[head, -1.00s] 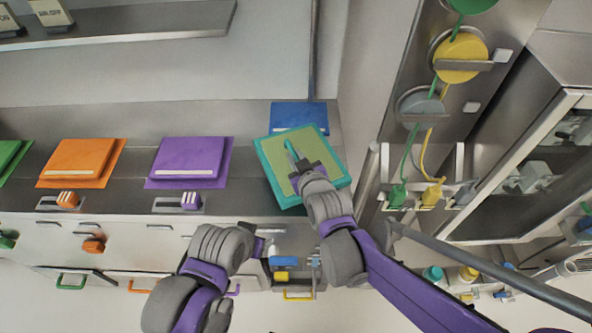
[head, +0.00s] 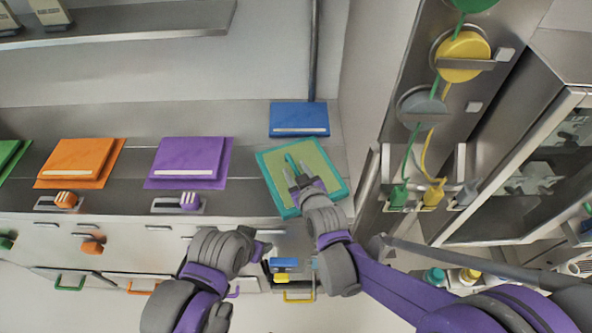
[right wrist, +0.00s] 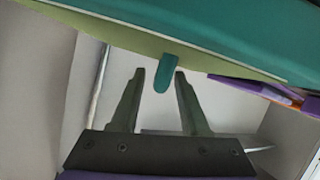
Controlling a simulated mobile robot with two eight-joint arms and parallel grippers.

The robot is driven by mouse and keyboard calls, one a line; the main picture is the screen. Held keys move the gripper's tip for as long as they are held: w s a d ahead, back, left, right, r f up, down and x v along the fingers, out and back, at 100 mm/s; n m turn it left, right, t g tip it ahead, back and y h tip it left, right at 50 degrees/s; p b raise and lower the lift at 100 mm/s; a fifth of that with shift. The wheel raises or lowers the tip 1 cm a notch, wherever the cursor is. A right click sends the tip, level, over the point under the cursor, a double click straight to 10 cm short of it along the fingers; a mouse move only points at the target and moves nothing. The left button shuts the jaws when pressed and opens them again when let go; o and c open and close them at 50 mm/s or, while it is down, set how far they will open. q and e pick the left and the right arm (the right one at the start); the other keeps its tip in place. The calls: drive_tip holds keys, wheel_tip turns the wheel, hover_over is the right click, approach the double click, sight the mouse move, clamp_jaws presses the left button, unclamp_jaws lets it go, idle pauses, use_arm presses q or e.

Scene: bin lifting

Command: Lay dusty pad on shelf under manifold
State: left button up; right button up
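A teal-edged pad with a yellow-green face (head: 322,162) lies tilted at the right end of the grey counter, in front of the blue block. A teal tab (head: 290,162) stands out from its face. In the right wrist view the tab (right wrist: 166,73) sits between the fingertips with gaps on both sides. My right gripper (head: 297,180) is open around the tab, not gripping it. My left gripper (head: 262,247) is low in front of the counter, and its fingers are too small to read. A panel with round valves and hoses, perhaps the manifold (head: 462,58), is at the right.
Purple (head: 190,160) and orange (head: 80,160) blocks on mats and a blue block (head: 299,118) stand along the counter (head: 135,195). A ledge with hose ends (head: 432,195) is at the right. A wall shelf (head: 140,22) is at upper left. A grey bar crosses lower right.

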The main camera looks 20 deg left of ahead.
drive_tip(key=shift+r, duration=0.2)
use_arm(q)
drive_tip(key=shift+w+r+p, duration=0.2)
drive_tip(key=shift+r+p, duration=0.2)
drive_tip(key=shift+r, duration=0.15)
use_arm(e)
drive_tip(key=v, duration=1.2)
drive_tip(key=shift+f, duration=0.15)
use_arm(q)
drive_tip(key=shift+d, duration=0.1)
drive_tip(key=shift+c, duration=2)
use_arm(e)
drive_tip(key=s+d+f+m+g+h, duration=0.2)
drive_tip(key=s+d, duration=0.4)
drive_tip(key=d, duration=0.7)
drive_tip(key=s+d+f+m+g+h, duration=0.2)
drive_tip(key=s+d+m+g+h, duration=0.2)
drive_tip(key=d, duration=0.9)
drive_tip(key=s+m+h, duration=0.1)
drive_tip(key=s+m, duration=0.1)
drive_tip(key=m, duration=0.1)
